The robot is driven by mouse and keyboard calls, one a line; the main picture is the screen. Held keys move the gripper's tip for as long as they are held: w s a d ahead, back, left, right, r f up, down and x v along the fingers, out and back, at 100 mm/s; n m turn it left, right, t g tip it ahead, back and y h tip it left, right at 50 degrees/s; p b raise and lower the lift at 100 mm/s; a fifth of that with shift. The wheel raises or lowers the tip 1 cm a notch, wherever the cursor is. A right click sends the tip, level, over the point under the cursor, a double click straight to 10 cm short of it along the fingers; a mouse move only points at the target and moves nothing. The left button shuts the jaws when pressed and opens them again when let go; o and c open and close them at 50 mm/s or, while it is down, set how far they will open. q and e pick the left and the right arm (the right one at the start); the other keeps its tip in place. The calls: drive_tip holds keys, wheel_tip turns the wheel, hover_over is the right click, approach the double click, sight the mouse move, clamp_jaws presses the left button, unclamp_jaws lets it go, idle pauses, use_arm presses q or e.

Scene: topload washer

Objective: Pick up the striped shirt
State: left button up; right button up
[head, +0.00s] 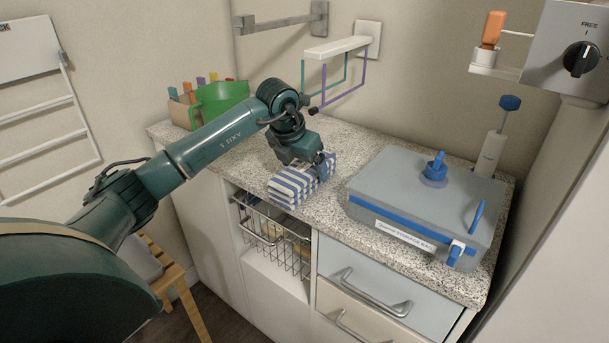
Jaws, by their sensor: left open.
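The striped shirt (292,187), blue and white, lies folded on the speckled countertop (245,160) near its front edge. My left gripper (318,165) is over the back right part of the shirt, pointing down. Its jaws are open, with the fingertips at or just above the cloth; I cannot tell whether they touch it. The gripper body hides the back part of the shirt. My right gripper is not in view.
A blue-grey storage box (415,200) stands right of the shirt. A green container (220,97) stands at the back left. A white shelf with thin coloured frames (338,47) juts from the wall above. A wire basket (270,235) sits below the counter edge.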

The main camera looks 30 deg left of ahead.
use_arm(q)
drive_tip(key=shift+x, duration=1)
drive_tip(key=shift+a+r, duration=0.1)
drive_tip(key=c, duration=1.2)
drive_tip(key=shift+o, duration=0.2)
drive_tip(key=shift+w+r, duration=0.1)
